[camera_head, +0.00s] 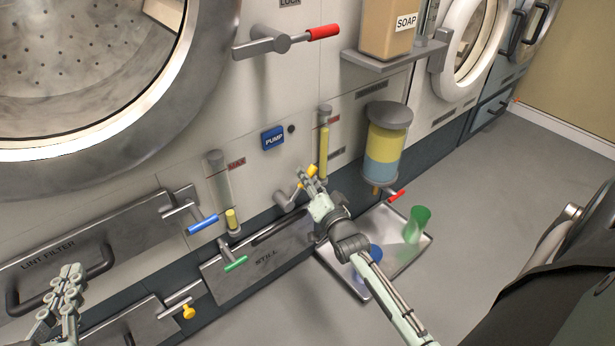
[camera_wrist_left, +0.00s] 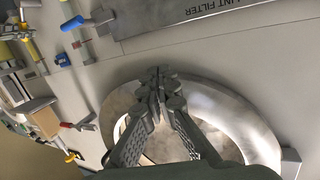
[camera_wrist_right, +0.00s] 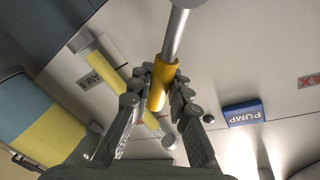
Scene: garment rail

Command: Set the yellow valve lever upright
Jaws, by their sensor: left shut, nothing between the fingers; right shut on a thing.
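The yellow valve lever has a grey hub and arm (camera_head: 287,199) on the white panel below the blue PUMP button, with a yellow grip (camera_head: 312,170) at its end. In the head view it leans up and to the right. My right gripper (camera_head: 305,181) is shut on the yellow grip, which shows between its fingers in the right wrist view (camera_wrist_right: 163,82). The fingers cover part of the lever in the head view. My left gripper (camera_head: 70,278) is shut and empty at the lower left; it also shows in the left wrist view (camera_wrist_left: 162,82).
The blue PUMP button (camera_head: 272,138) and a yellow sight tube (camera_head: 323,152) are close to the lever. Other levers have red (camera_head: 323,32), blue (camera_head: 203,224) and green (camera_head: 235,264) grips. A metal tray (camera_head: 402,262) with a green cup (camera_head: 416,224) lies below right. A yellow-blue dispenser (camera_head: 384,148) hangs right.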

